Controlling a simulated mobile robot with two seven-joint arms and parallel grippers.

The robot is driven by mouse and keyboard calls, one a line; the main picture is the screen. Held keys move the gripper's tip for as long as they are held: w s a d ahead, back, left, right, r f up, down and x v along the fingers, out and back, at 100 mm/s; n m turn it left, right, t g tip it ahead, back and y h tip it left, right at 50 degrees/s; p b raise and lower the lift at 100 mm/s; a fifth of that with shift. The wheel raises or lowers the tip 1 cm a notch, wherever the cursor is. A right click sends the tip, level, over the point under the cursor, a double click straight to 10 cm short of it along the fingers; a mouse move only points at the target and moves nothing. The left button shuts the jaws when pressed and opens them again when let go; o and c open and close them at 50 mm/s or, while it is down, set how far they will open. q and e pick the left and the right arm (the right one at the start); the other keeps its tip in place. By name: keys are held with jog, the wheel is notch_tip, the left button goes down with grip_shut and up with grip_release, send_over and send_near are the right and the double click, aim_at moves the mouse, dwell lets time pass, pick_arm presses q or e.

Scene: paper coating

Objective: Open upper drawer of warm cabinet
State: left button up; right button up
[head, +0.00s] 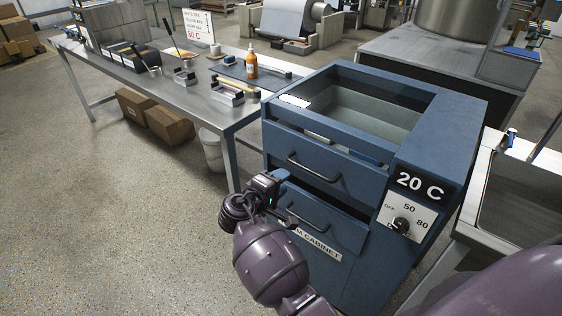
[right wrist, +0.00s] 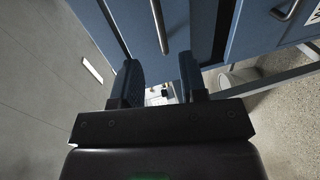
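The blue warm cabinet (head: 440,150) stands at centre right in the head view. Its upper drawer (head: 340,190) stands a little out, with a narrow gap above its front and a dark shadow below. A bar handle (head: 314,170) crosses that front; it also shows in the right wrist view (right wrist: 160,25). My right gripper (head: 285,198) is in front of the cabinet's left side, near the drawer fronts. In the right wrist view its fingers (right wrist: 160,75) are apart, with nothing between them; the handle lies beyond the tips. My left gripper is out of view.
A long metal table (head: 190,95) with tools and an orange bottle (head: 252,62) stands left of the cabinet. A white bucket (head: 212,150) and cardboard boxes (head: 170,124) are under it. A sink (head: 525,195) adjoins on the right. The floor at front left is clear.

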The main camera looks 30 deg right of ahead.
aim_at(307, 169)
jog(key=shift+g, duration=0.3)
jog(key=x, duration=0.7)
jog(key=s+x, duration=0.1)
jog(key=x, duration=0.3)
jog(key=shift+s+d+r, duration=0.1)
jog(key=shift+d+r, duration=0.15)
grip_shut()
